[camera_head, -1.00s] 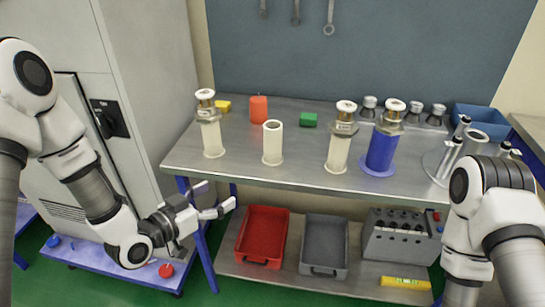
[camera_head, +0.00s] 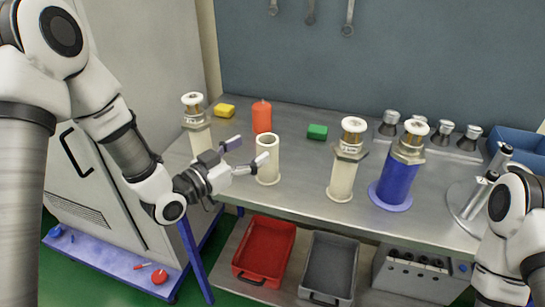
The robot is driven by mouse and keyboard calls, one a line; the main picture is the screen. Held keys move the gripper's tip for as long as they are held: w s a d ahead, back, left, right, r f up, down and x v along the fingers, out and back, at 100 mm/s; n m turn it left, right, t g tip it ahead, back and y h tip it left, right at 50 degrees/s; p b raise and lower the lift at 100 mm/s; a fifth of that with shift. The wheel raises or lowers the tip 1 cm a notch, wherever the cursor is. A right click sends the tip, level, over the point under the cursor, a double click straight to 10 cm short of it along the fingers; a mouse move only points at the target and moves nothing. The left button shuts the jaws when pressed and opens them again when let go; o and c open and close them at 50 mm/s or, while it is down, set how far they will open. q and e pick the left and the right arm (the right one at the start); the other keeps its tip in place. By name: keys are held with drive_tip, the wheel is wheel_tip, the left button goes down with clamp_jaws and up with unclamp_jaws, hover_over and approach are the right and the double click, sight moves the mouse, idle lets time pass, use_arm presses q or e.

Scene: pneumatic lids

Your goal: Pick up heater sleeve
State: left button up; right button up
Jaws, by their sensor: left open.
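A hollow cream tube (camera_head: 268,163), open at the top, stands upright on the metal bench and looks like a sleeve. A blue cylinder (camera_head: 397,184) with a flanged base stands further right, with a metal-topped capsule (camera_head: 411,143) in it. Which of these is the heater sleeve I cannot tell from looks alone. My left gripper (camera_head: 246,152) is open and empty, its two fingertips just left of the cream tube. Whether a finger touches the tube is unclear. My right arm shows at the right edge; its gripper is out of view.
Cream cylinders with metal tops stand at left (camera_head: 197,131) and centre right (camera_head: 342,178). An orange cylinder (camera_head: 262,117), a yellow block (camera_head: 224,111) and a green block (camera_head: 317,131) sit behind. A red tray (camera_head: 264,225) and grey tray (camera_head: 313,239) are below.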

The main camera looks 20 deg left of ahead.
sight(260, 146)
use_arm(q)
drive_tip(key=shift+w+d+r, duration=0.15)
drive_tip(key=shift+w+d, duration=0.2)
drive_tip(key=shift+d, duration=0.05)
drive_tip(key=p+x, duration=0.1)
drive_tip(key=x, duration=0.3)
drive_tip(key=shift+w+d, duration=0.25)
drive_tip(key=shift+d, duration=0.15)
drive_tip(key=shift+s+a, duration=0.15)
drive_tip(key=shift+c, duration=0.7)
drive_tip(key=c, duration=1.3)
drive_tip(key=shift+c, duration=0.2)
